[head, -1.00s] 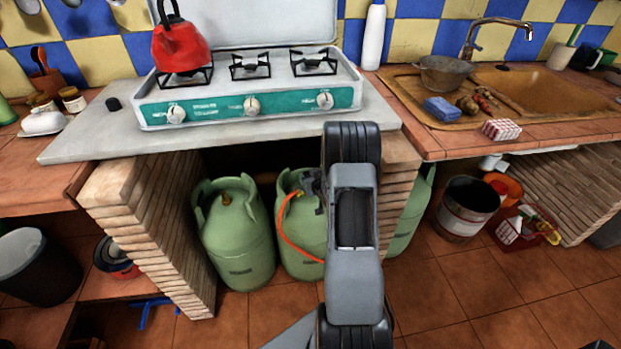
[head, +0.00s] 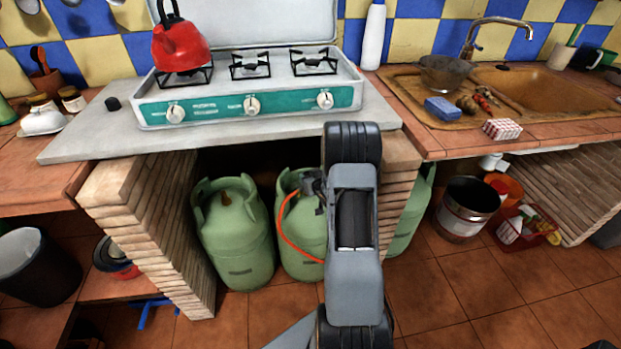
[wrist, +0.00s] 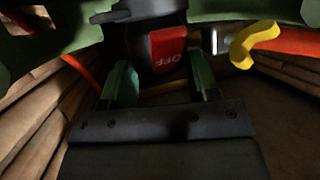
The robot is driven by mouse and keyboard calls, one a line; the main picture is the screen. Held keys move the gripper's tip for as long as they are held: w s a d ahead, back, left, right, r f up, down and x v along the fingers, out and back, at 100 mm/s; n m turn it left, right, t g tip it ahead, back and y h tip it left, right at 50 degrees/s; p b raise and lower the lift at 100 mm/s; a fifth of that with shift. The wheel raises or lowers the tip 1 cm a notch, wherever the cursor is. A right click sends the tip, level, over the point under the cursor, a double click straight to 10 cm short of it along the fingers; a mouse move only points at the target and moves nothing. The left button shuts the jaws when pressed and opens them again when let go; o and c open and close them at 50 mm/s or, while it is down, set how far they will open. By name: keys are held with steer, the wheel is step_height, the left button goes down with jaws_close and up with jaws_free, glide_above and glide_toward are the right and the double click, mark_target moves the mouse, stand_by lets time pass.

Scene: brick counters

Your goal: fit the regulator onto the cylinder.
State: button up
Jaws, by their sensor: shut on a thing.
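The regulator is a dark body with a red tab marked OFF (wrist: 168,48) in the wrist view. My gripper (wrist: 163,84) is shut on it, one greenish finger on each side. In the head view the regulator (head: 309,186) shows as a dark shape at the top of the middle green cylinder (head: 298,244), partly behind my arm. The orange hose (head: 290,235) hangs from it in front of that cylinder. The cylinder's green collar (wrist: 240,10) crosses the top of the wrist view. Whether the regulator touches or sits on the valve cannot be told.
A second green cylinder (head: 238,245) stands to the left, and a third (head: 408,222) to the right behind a brick pillar. Brick walls (head: 150,220) flank the space under the stove counter (head: 90,140). A yellow clip (wrist: 252,42) shows by the hose in the wrist view.

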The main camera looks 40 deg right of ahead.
steer(key=o, duration=1.3)
steer(key=shift+s, duration=0.1)
steer(key=p+v, duration=0.2)
steer(key=v, duration=1.1)
steer(key=shift+s+r, duration=0.15)
steer(key=shift+s, duration=0.1)
